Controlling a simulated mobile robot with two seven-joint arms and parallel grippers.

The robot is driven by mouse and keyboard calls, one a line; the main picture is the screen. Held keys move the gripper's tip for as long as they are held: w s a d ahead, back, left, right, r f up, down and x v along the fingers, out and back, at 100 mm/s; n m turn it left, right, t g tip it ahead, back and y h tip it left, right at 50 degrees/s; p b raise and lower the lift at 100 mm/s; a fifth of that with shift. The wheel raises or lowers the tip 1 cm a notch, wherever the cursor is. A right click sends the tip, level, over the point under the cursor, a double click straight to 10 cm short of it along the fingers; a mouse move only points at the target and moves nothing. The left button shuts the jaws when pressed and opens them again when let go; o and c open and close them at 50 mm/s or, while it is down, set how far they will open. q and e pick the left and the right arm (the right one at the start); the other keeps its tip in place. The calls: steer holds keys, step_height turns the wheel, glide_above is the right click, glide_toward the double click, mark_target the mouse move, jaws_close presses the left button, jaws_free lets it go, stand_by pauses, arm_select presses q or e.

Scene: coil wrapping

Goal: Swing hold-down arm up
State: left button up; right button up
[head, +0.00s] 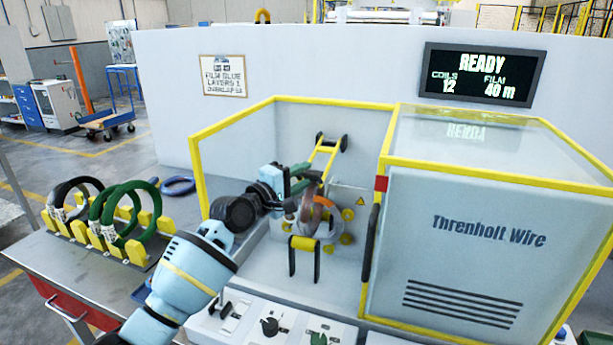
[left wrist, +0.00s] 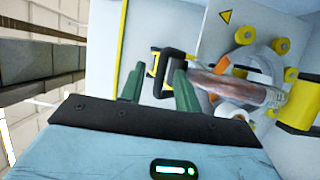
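A yellow two-bar frame with black ends (head: 322,158), which looks like the hold-down arm, slants down from the machine's back wall. Its lower part is hidden behind my left gripper (head: 303,180). In the left wrist view, the two green fingers of my left gripper (left wrist: 160,88) stand apart. A black loop with a yellow part (left wrist: 157,62) shows between and just beyond them. I cannot tell whether the fingers touch it. A copper-brown coil or roll (left wrist: 240,88) lies close to the right finger, before a ring with yellow rollers (left wrist: 282,46). My right gripper is not in view.
A yellow roller on black legs (head: 304,243) stands below the gripper. A yellow-edged guard (head: 235,115) and a grey cabinet (head: 470,240) flank the opening. A rack of coils (head: 130,243) stands on the left table. Control knobs (head: 270,326) are in front.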

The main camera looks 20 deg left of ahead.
arm_select(q)
steer(key=shift+x, duration=0.95)
jaws_close()
